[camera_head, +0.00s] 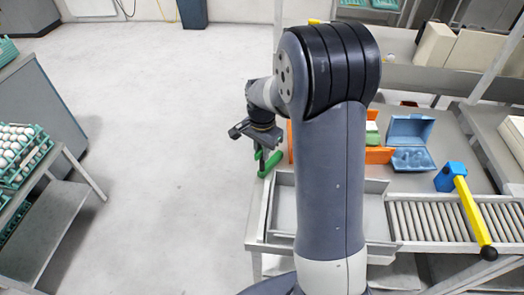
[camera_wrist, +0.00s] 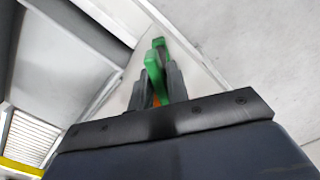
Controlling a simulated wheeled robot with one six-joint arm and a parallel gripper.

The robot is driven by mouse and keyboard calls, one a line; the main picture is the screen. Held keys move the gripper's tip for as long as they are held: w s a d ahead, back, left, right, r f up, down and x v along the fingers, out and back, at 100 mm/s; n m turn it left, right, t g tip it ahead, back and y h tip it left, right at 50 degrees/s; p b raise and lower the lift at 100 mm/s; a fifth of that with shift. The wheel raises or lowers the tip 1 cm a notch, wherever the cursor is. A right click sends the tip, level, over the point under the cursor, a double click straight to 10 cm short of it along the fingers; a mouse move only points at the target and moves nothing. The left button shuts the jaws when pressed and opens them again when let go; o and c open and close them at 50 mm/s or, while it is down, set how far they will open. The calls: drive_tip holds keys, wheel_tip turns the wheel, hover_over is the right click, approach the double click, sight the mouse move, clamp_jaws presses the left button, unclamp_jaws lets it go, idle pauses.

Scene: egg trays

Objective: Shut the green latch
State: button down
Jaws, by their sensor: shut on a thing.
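The green latch (camera_head: 269,163) is at the left end of the metal bench, beside my arm in the head view. In the wrist view the green latch (camera_wrist: 156,66) stands up between the fingers. My gripper (camera_wrist: 158,88) is shut on it. In the head view my gripper (camera_head: 262,150) is small and dark, just above the latch, and its fingertips are hard to make out. The latch's base and pivot are hidden by the gripper, so I cannot tell how far it is turned.
An orange holder (camera_head: 379,155) and an open blue egg carton (camera_head: 410,145) lie on the bench. A blue block with a yellow handle (camera_head: 469,208) is by the roller conveyor (camera_head: 432,222). Egg trays (camera_head: 18,150) stand on a rack at left. The floor (camera_head: 165,150) between is clear.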

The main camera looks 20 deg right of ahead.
drive_tip(key=m, duration=0.6)
drive_tip(key=shift+m, duration=0.3)
drive_tip(key=m, duration=0.5)
drive_tip(key=shift+b, duration=0.4)
drive_tip(key=shift+m, duration=0.3)
drive_tip(key=c, duration=1.4)
unclamp_jaws()
drive_tip(key=shift+o, duration=0.2)
drive_tip(key=shift+r, duration=0.1)
wheel_tip(320, 180, up, 11)
drive_tip(key=shift+f, duration=0.15)
